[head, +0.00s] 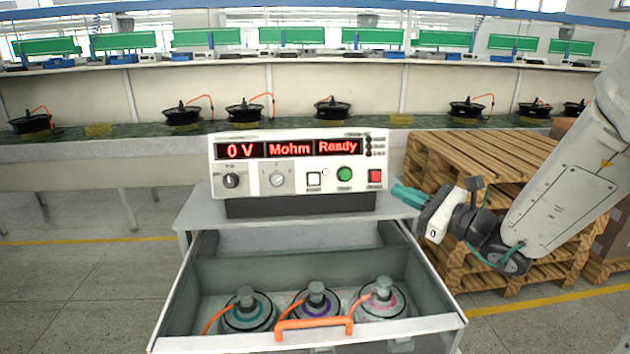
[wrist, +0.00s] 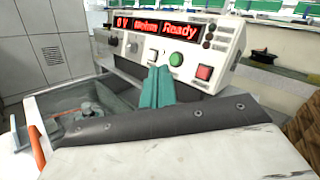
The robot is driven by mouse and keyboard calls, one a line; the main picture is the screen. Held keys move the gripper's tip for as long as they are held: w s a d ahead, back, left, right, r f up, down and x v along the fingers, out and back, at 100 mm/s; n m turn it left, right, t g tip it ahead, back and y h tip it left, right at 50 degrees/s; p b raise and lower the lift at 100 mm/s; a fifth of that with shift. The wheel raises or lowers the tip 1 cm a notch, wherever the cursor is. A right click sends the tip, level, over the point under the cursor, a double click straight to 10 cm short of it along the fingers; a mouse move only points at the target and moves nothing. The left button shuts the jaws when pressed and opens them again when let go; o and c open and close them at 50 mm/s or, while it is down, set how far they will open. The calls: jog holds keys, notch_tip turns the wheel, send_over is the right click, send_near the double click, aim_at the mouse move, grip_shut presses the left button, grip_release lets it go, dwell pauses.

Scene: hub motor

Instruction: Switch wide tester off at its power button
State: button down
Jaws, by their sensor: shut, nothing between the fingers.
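The wide tester (head: 297,161) is a white box on a grey table, its red display lit with "0 V Mohm Ready". Its front has a black knob (head: 231,181), a silver knob (head: 278,180), a white square button (head: 314,179), a green round button (head: 344,174) and a red square button (head: 375,176). I cannot read which one is the power button. My gripper (head: 398,190), with teal fingers, is shut and empty just right of the tester, apart from it. In the wrist view the tester (wrist: 217,36) lies ahead, and the fingers (wrist: 157,75) point toward its white button (wrist: 153,59).
Below the tester, an open drawer (head: 190,290) with an orange handle (head: 314,325) holds three hub motors (head: 383,300). Wooden pallets (head: 480,150) are stacked at the right. Behind runs a conveyor (head: 150,130) with several black motors.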

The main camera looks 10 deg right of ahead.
dwell(0.7)
jog(key=s+a+n+g, duration=0.6)
jog(key=s+n+g, duration=0.1)
jog(key=s+n, duration=0.15)
jog(key=s+a+n+g, duration=0.5)
jog(key=s+n+g, duration=0.2)
jog(key=s, duration=0.3)
jog(key=s+d+f+n+h, duration=0.1)
jog(key=s+d+n+h, duration=0.7)
jog(key=s+d+h, duration=0.2)
jog(key=d+h, duration=0.2)
jog(key=d, duration=0.1)
jog(key=shift+s+d+n+t+h, duration=0.15)
jog(key=shift+s+n+t+h, duration=0.15)
jog(key=shift+n+t+h, duration=0.1)
jog(key=shift+f, duration=0.1)
